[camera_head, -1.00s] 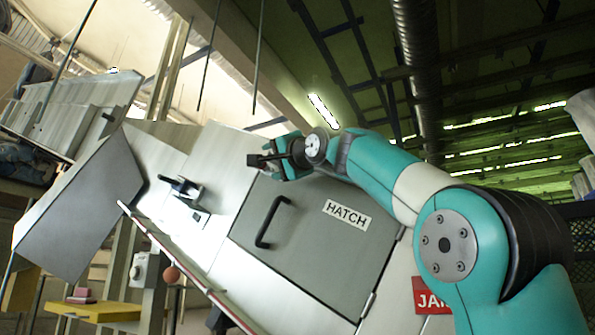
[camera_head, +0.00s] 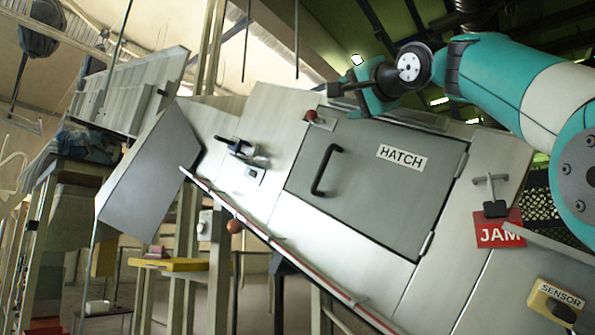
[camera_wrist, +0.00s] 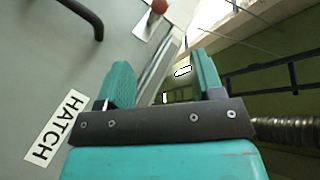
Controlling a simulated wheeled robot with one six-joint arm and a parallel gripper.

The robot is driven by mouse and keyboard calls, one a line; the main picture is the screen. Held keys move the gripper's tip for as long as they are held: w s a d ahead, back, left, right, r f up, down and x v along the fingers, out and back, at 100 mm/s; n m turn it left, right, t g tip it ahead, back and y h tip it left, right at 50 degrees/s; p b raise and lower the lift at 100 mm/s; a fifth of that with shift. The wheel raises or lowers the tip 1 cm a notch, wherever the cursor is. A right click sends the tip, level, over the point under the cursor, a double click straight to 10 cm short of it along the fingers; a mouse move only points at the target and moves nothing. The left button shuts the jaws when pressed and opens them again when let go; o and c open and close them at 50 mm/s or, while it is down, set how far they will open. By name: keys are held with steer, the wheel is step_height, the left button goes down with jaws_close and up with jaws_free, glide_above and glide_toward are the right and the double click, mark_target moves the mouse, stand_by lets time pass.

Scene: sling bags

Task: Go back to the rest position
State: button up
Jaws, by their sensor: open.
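My gripper (camera_head: 347,92) is at the upper middle of the head view, in front of the upper edge of a grey hatch door (camera_head: 375,205). In the wrist view its two teal fingers (camera_wrist: 160,85) stand wide apart with nothing between them. The hatch door carries a black handle (camera_head: 322,172) and a white HATCH label (camera_head: 402,158), and it looks closed. The label also shows at the left of the wrist view (camera_wrist: 54,128). My arm reaches in from the right side of the head view.
A red ball knob (camera_head: 310,115) sits at the hatch's upper left corner, close to my gripper. A latch (camera_head: 240,150) is on the panel to the left. A red JAM sign (camera_head: 499,230) and a yellow SENSOR box (camera_head: 553,302) are at the right. A yellow shelf (camera_head: 170,264) stands lower left.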

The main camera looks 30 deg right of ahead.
steer(key=w+a+f+n+g+y+b, duration=0.2)
steer(key=w+a+f+g, duration=0.1)
steer(key=f, duration=0.7)
steer(key=w+a+f+n+g+y+b, duration=0.1)
steer(key=w+a+f+n+g+y, duration=0.2)
steer(key=f, duration=0.8)
steer(key=a+f+n+g+b, duration=0.1)
steer(key=a+f, duration=0.2)
steer(key=f, duration=0.3)
steer(key=a+f+n+g+y+b, duration=0.1)
steer(key=a+f+n+g, duration=0.15)
steer(key=f, duration=0.35)
steer(key=a+f+n+g+b, duration=0.1)
steer(key=a+f, duration=0.2)
steer(key=f, duration=0.3)
steer(key=s+a+f+n+g+b, duration=0.1)
steer(key=s+a+f+n+g, duration=0.2)
steer(key=s+f, duration=0.4)
steer(key=s+a+f+n+g+b, duration=0.1)
steer(key=s+a+f+n+g, duration=0.2)
steer(key=s+f, duration=0.5)
steer(key=s+a+f+n+g+b, duration=0.1)
steer(key=s+a+f+n+g, duration=0.2)
steer(key=s+f, duration=0.5)
step_height(320, 180, down, 7)
steer(key=shift+a+r+n+g, duration=0.2)
steer(key=shift+n+g, duration=0.25)
steer(key=shift+n, duration=0.3)
